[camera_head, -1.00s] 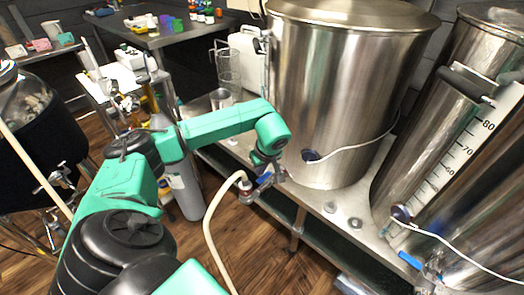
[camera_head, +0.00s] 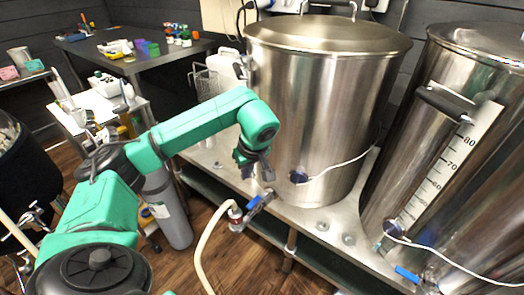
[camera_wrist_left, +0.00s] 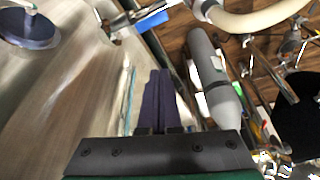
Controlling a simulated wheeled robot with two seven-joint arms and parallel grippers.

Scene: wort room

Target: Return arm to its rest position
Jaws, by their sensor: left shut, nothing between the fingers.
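My left arm comes in from the left, with its green forearm reaching toward the large steel kettle (camera_head: 325,95). My left gripper (camera_head: 266,174) hangs in front of the kettle's lower wall, above the blue-handled valve (camera_head: 257,205), and looks apart from it. In the left wrist view its two dark fingers (camera_wrist_left: 157,98) lie together, shut and empty. The valve's blue handle (camera_wrist_left: 152,20) and the pale hose (camera_wrist_left: 258,20) show beyond the fingertips there. My right gripper is not in view.
A second steel vessel (camera_head: 455,110) with a level scale stands to the right on the same steel stand (camera_head: 315,222). The hose (camera_head: 208,240) hangs to the wooden floor. A grey gas cylinder (camera_head: 172,215) and a cluttered cart (camera_head: 105,105) stand behind my arm.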

